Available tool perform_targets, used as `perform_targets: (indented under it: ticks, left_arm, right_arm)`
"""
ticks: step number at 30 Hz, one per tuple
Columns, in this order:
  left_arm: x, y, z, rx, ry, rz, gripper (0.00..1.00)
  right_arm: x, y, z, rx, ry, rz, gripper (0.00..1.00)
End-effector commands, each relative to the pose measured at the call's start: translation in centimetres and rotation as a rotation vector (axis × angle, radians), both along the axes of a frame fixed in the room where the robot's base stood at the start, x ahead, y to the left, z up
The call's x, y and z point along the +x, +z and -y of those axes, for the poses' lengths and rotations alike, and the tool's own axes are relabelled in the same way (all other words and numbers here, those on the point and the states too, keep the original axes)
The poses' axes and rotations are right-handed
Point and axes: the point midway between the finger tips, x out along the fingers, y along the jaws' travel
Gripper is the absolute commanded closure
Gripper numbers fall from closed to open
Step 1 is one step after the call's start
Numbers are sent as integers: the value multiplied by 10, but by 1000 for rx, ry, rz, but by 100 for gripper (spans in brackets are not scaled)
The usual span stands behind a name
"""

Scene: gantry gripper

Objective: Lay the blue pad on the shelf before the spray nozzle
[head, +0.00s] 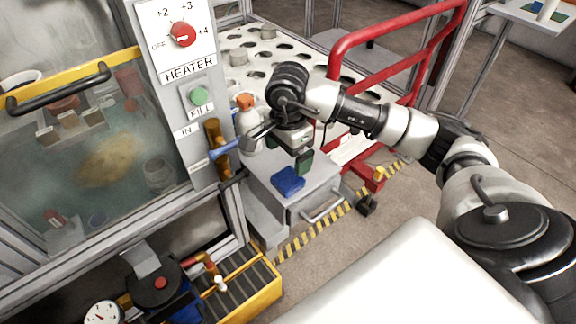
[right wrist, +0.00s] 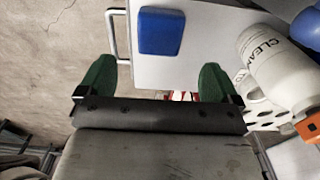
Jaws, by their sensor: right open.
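The blue pad (head: 288,181) lies on the light grey top of a drawer cabinet (head: 318,188), close to its front edge. It also shows in the right wrist view (right wrist: 161,31), beyond my fingertips. My right gripper (head: 303,162), with green fingertips, is just behind the pad in the head view. The right wrist view shows its fingers (right wrist: 157,82) wide apart with nothing between them. A blue-ended fitting (head: 225,147) sticks out from the panel left of the gripper; I cannot tell if it is the spray nozzle. My left gripper is out of view.
A red rail (head: 395,65) stands to the right. A glass-fronted chamber (head: 90,150) fills the left.

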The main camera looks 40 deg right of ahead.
Motion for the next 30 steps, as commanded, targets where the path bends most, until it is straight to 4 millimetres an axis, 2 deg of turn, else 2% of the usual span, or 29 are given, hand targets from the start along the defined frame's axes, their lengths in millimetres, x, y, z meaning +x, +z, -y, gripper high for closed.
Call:
perform_targets:
  ticks: [1,3,9,30]
  left_arm:
    - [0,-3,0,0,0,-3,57]
    - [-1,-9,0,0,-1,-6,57]
    - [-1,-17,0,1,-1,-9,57]
    - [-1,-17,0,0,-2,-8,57]
  right_arm:
    - [1,11,0,-1,0,4,6]
    - [1,21,0,0,0,3,6]
    - [0,35,0,0,1,1,6]
    - [0,35,0,0,0,0,6]
